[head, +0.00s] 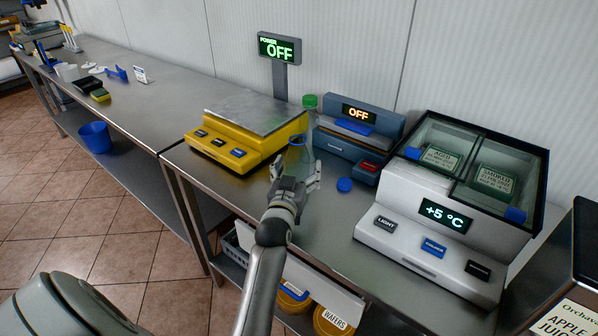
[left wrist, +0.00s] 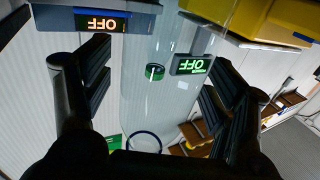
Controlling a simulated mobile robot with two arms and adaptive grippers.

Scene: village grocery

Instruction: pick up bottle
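A clear bottle with a green cap (head: 310,101) stands between the yellow scale and the blue-grey machine. A dark blue ring (head: 297,141) shows on clear material just in front of and below the cap; I cannot tell if it belongs to the same bottle. My left gripper (head: 298,176) is open at this clear body, its lower part hidden behind the fingers. In the left wrist view, which is upside down, a clear cylinder (left wrist: 160,100) lies between the two dark fingers, without visible finger contact. The green cap (left wrist: 155,72) shows there too. My right gripper is out of view.
The yellow scale (head: 228,144) is close left of my gripper, the blue-grey machine (head: 345,147) close right. A blue round piece (head: 344,185) lies on the steel counter (head: 325,215). A white cooled display case (head: 432,240) stands farther right.

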